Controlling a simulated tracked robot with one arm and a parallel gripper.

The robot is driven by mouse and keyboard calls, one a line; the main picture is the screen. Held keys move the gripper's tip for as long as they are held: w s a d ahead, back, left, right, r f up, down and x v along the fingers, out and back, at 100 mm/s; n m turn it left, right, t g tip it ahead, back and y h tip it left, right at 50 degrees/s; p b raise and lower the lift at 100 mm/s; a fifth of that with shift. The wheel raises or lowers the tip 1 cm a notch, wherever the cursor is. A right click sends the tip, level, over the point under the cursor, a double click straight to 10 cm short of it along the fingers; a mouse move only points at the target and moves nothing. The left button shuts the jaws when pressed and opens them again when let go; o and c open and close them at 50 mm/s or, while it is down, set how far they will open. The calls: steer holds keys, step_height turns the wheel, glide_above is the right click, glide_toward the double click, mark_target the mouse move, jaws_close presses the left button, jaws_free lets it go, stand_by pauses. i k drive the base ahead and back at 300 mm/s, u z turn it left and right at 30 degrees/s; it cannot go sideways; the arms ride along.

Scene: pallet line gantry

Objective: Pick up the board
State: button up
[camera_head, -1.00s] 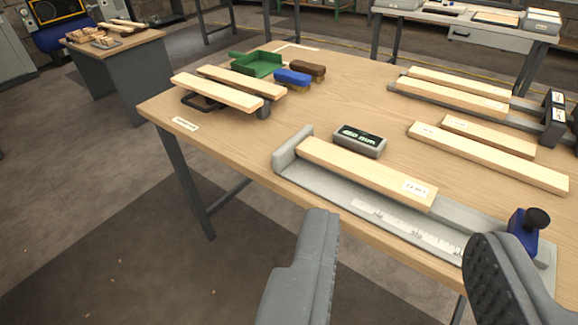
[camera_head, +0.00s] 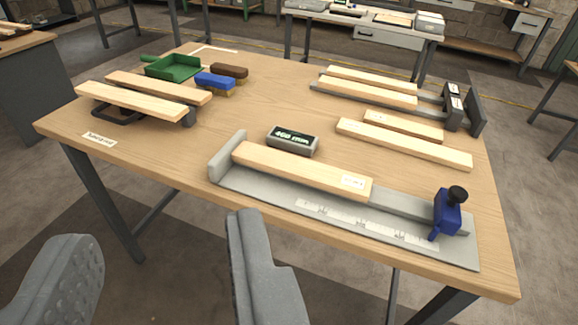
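A pale wooden board (camera_head: 300,168) with a white label lies in the grey measuring jig (camera_head: 340,222), its left end by the jig's end stop. Other similar boards are on the table, and the task does not say which is meant. My gripper (camera_head: 165,232) is open and empty, with its two grey fingers spread at the bottom of the view. The fingers are in front of the table's near edge, apart from every board. The right finger appears just below the jig in the picture.
A digital readout (camera_head: 293,140) stands behind the jig board. A blue clamp (camera_head: 447,212) is at the jig's right end. Two boards (camera_head: 130,100) rest on a stand at left, near a green tray (camera_head: 172,67) and brushes. More boards (camera_head: 403,143) lie at the right.

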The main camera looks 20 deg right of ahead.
mark_target(349, 184)
steer(key=i, duration=0.95)
steer(key=z, duration=0.05)
